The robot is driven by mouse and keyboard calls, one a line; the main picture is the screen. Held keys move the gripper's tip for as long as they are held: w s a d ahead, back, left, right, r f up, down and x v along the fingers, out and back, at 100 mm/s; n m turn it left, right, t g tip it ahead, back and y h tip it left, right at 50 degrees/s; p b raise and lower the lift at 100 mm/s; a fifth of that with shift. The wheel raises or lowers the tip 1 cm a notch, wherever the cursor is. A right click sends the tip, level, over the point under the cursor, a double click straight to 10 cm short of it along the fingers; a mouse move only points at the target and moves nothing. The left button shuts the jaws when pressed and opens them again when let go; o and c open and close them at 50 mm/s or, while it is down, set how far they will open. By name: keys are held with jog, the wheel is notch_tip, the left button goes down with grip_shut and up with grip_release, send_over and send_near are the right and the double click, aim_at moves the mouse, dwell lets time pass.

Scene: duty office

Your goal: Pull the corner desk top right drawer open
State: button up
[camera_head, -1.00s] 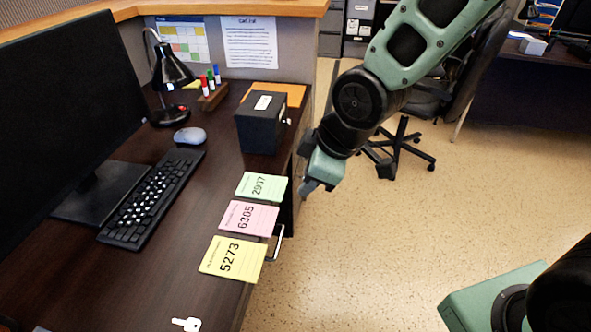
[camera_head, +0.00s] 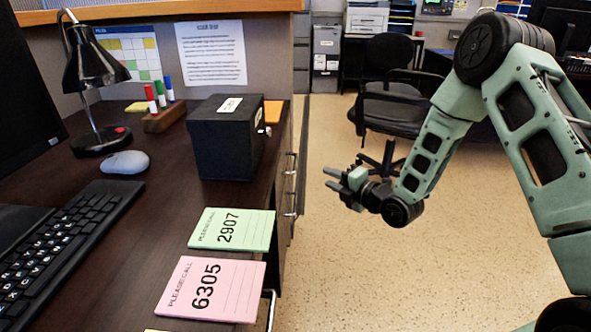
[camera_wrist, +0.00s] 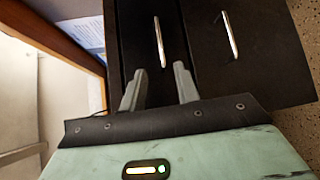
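The corner desk (camera_head: 130,235) has dark drawer fronts on its right side, seen nearly edge-on in the head view, with metal handles (camera_head: 291,214). In the wrist view two dark drawer fronts lie side by side because the view is rolled. The one nearer the desk top (camera_wrist: 137,35) has a slim silver handle (camera_wrist: 159,42); the one beside it (camera_wrist: 262,60) has another handle (camera_wrist: 229,35). Both look shut. My gripper (camera_head: 340,181) is open and empty over the floor, right of the desk. In the wrist view its fingertips (camera_wrist: 159,72) point toward the upper handle, apart from it.
A black box (camera_head: 228,145) stands near the desk's right edge, with green (camera_head: 233,229) and pink (camera_head: 210,288) note cards in front. Another handle (camera_head: 271,308) shows below the cards. An office chair (camera_head: 388,105) stands behind my gripper. The floor (camera_head: 340,265) beside the desk is clear.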

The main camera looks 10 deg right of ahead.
aim_at(295, 163)
jog(key=b+x, duration=0.2)
jog(key=x, duration=1.3)
jog(key=shift+w+a+f, duration=0.1)
jog(key=shift+w+a, duration=0.05)
jog(key=shift+a, duration=0.05)
grip_shut()
